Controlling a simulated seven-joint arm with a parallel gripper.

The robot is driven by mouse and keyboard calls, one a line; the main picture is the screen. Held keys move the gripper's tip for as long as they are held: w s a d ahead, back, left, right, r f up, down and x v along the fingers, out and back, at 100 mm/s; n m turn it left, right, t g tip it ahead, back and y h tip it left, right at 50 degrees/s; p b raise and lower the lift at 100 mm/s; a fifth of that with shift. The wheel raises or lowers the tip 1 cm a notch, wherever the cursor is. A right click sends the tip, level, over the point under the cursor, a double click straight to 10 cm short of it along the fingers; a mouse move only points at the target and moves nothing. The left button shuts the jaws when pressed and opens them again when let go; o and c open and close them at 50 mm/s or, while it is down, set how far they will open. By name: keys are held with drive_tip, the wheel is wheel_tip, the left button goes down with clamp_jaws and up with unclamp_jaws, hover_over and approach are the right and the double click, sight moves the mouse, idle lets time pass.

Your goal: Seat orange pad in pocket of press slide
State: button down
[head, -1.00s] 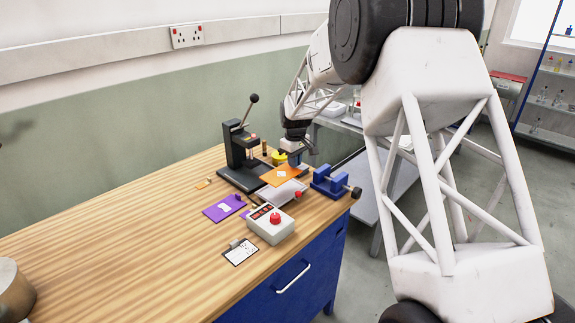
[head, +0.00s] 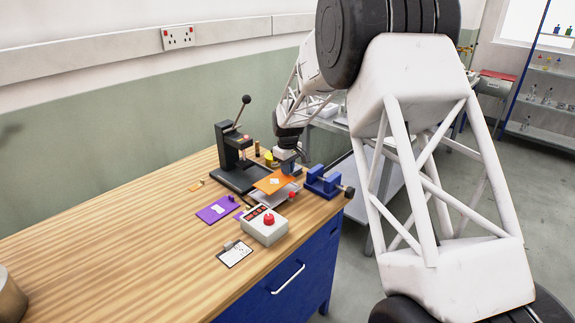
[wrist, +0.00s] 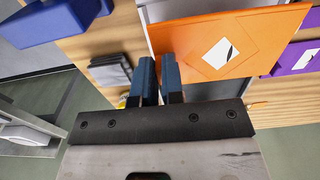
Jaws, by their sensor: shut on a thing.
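In the wrist view the two blue fingers of my gripper (wrist: 159,82) are close together at the edge of the orange pad (wrist: 262,32). The pad hides most of the slide, and the pocket cannot be made out. I cannot tell whether pad and slide touch.
The black lever press (head: 228,150) stands behind. A blue vise (head: 322,182) is close on the right. A purple plate (head: 216,210) lies at left, and a control box with a red button (head: 264,228) is in front.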

drive_tip(key=shift+f, duration=1.1)
drive_tip(key=shift+f, duration=0.75)
idle(1.6)
drive_tip(key=c, duration=1.2)
unclamp_jaws()
drive_tip(key=shift+o, duration=0.2)
drive_tip(key=shift+r, duration=0.1)
drive_tip(key=shift+r, duration=3.4)
